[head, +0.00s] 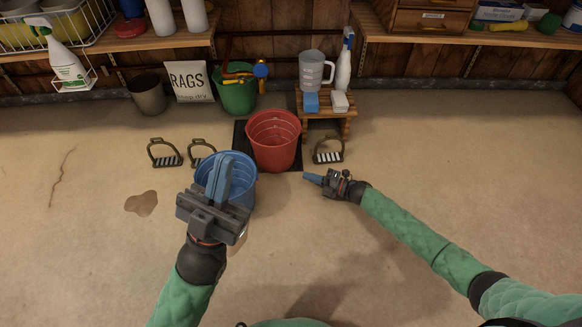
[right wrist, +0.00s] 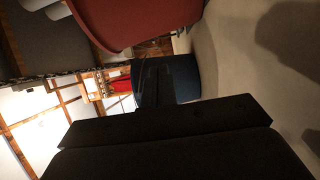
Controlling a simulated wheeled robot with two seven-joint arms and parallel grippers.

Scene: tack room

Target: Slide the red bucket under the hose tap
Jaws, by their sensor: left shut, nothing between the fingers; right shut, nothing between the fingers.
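The red bucket (head: 273,140) stands upright on a dark mat (head: 240,135) in the middle of the head view. Its side also fills the top of the right wrist view (right wrist: 115,22). My right gripper (head: 312,179) is shut and empty, low over the floor in front and to the right of the red bucket, apart from it and pointing left. My left gripper (head: 222,172) is shut and empty, in front of a blue bucket (head: 241,190) and partly covering it. I cannot make out a hose tap for certain.
A green bucket (head: 236,96) with tools stands behind. A wooden stool (head: 322,116) with a jug (head: 314,70) and sponges is at the back right. Stirrups lie left (head: 165,154) and right (head: 329,151) of the red bucket.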

